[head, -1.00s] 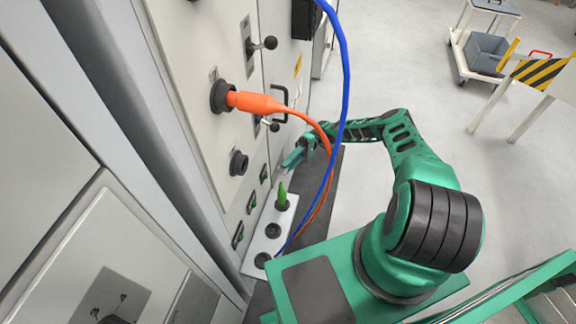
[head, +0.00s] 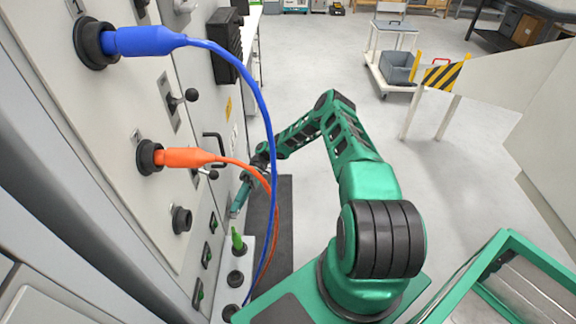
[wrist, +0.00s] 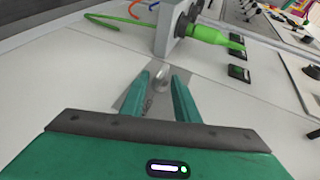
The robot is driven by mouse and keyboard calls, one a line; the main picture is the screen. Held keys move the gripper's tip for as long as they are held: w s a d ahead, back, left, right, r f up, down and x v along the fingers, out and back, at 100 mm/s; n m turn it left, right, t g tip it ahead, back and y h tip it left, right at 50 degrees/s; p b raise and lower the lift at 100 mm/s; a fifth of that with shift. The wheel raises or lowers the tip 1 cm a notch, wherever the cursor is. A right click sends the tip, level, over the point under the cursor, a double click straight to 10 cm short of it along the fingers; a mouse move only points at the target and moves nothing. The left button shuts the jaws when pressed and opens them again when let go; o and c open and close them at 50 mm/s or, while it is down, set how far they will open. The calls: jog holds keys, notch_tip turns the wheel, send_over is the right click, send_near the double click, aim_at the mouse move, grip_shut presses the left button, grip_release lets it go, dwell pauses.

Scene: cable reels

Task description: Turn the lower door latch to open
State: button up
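The lower door latch (head: 208,174) is on the pale cabinet door, partly behind the orange plug; its small dark ball end shows. The upper latch (head: 183,95), with a black ball, sits above it. My gripper (head: 240,195) is beside the cabinet, low and to the right of the lower latch. In the wrist view my gripper (wrist: 162,77) is open, its two teal fingers apart. A small shiny lever on a grey plate (wrist: 133,96) lies between and just beyond the fingertips; it looks like a latch. Whether a finger touches it I cannot tell.
An orange plug (head: 185,158) and a blue plug (head: 145,42) stick out of the cabinet, their cables hanging near my arm. A green plug (head: 237,238) stands below my gripper. A black door handle (head: 216,150) is close by.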

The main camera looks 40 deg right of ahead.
jog(key=t+h, duration=0.1)
jog(key=r+n+t+h, duration=0.1)
jog(key=t+h, duration=0.1)
jog(key=s+t+h, duration=0.1)
jog(key=t+h, duration=0.1)
jog(key=shift+a+r+n, duration=0.4)
jog(key=shift+s+a+r+n+t+h, duration=0.15)
jog(key=shift+s+n+t+h, duration=0.1)
jog(key=shift+t+h, duration=0.25)
jog(key=shift+s+a+n+t+h, duration=0.1)
jog(key=shift+s+n+t+h, duration=0.1)
jog(key=shift+t+h, duration=0.3)
jog(key=shift+s+a+n+t+h, duration=0.2)
jog(key=shift+t+h, duration=0.2)
jog(key=shift+t, duration=0.3)
jog(key=shift+s+a+n+t+h, duration=0.1)
jog(key=shift+s+a+t+h, duration=0.1)
jog(key=shift+t+h, duration=0.35)
jog(key=s+d+r+m+h, duration=0.1)
jog(key=s+d+r, duration=0.2)
jog(key=d+r, duration=0.2)
jog(key=s+d+r+m+g+h, duration=0.1)
jog(key=s+d+r, duration=0.3)
jog(key=r, duration=0.6)
jog(key=s+d+r+m+g+h, duration=0.1)
jog(key=s+d+r+m+h, duration=0.1)
jog(key=d+r, duration=0.5)
jog(key=shift+s+d+r+m, duration=0.15)
jog(key=shift+s+d+m, duration=0.15)
jog(key=shift+s+m, duration=0.45)
